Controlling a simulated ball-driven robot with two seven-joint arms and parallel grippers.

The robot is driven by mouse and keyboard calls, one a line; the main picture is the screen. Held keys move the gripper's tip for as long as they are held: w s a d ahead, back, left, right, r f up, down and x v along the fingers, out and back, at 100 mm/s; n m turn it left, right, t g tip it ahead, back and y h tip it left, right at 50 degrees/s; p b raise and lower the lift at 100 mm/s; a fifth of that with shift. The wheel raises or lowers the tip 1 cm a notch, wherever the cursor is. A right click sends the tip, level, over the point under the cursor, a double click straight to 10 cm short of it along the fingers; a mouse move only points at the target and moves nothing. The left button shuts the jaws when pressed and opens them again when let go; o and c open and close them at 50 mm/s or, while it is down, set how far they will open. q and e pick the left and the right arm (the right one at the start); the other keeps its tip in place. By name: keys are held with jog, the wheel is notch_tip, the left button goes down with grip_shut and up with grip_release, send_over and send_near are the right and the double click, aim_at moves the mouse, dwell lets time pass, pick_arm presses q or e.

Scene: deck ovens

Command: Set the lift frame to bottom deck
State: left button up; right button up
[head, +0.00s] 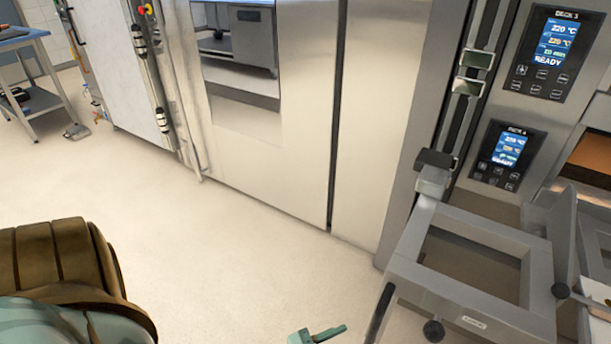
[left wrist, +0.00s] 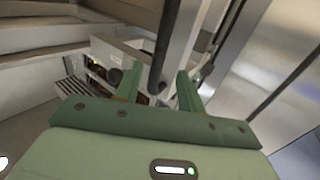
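The lift frame (head: 533,290) is a grey open rectangular frame at the lower right of the head view. Its carriage (head: 432,181) sits on a vertical rail (head: 450,125) beside the Deck 4 panel. A dark bar and round black knobs (head: 433,331) are on its front side. Green fingertips, seemingly of my left gripper (head: 318,334), show at the bottom edge, left of the frame and apart from it in the picture. In the left wrist view, my left gripper (left wrist: 158,88) is open, with a dark-ended grey bar (left wrist: 164,55) seen between or beyond its fingers. My right gripper is not visible.
The Deck 3 panel (head: 555,50) reads READY; the Deck 4 panel (head: 505,155) is below it. Steel cabinet doors (head: 270,140) stand behind. A blue-grey table (head: 45,75) is at the far left. The pale floor (head: 230,250) between is clear.

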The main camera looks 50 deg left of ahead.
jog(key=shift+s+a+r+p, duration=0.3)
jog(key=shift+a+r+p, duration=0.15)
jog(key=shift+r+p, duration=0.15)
pick_arm(q)
jog(key=v, duration=0.7)
jog(key=shift+s, duration=0.3)
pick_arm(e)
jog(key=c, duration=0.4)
